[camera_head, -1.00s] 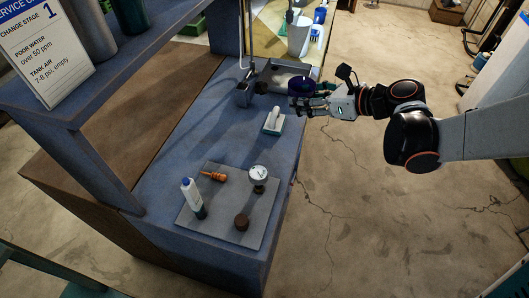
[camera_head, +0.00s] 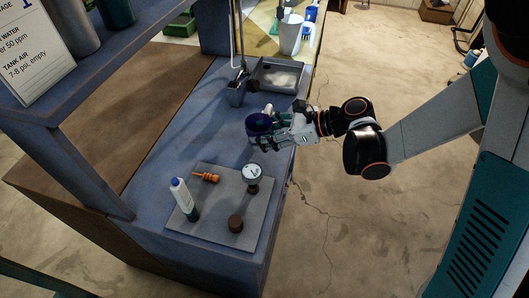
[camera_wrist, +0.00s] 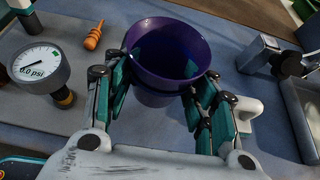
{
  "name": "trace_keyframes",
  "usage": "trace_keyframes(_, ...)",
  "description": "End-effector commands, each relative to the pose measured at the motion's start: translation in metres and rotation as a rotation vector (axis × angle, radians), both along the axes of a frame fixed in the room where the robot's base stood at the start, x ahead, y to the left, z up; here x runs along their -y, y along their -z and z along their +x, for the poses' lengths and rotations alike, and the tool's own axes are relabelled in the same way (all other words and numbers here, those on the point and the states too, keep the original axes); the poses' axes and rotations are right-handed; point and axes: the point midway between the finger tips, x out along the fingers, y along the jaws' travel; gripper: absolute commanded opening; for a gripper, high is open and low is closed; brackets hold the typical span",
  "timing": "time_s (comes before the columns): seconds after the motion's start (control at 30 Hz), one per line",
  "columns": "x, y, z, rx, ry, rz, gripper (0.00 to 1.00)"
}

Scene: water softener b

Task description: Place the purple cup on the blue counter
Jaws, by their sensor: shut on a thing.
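The purple cup (camera_wrist: 168,55) is between the fingers of my gripper (camera_wrist: 160,88) in the wrist view, its open rim facing up and its inside dark. In the head view the cup (camera_head: 258,124) is at the tips of my gripper (camera_head: 268,139), over the blue counter (camera_head: 206,122). My gripper is shut on the cup. The cup looks roughly upright. I cannot tell whether its base touches the counter, as the fingers hide part of its lower side.
A grey mat (camera_head: 217,228) holds a gauge (camera_head: 252,173), a white bottle (camera_head: 181,194), an orange fitting (camera_head: 207,177) and a brown knob (camera_head: 235,223). Counter left of the cup is clear.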

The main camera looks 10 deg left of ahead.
Motion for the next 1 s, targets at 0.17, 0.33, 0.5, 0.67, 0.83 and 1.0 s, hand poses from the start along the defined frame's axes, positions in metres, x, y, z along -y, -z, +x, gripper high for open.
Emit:
trace_keyframes(0.17,0.0,0.019,0.0,0.0,0.0,0.0,0.24)
trace_keyframes(0.33,0.0,0.031,0.0,0.0,0.0,0.0,0.24)
trace_keyframes(0.5,0.0,0.056,0.0,0.0,0.001,0.0,0.24)
trace_keyframes(0.67,0.0,0.064,0.0,0.0,0.001,0.0,0.24)
trace_keyframes(0.83,0.0,0.063,0.0,0.0,0.001,0.0,0.24)
trace_keyframes(1.0,0.0,0.066,0.0,0.0,0.001,0.0,0.57)
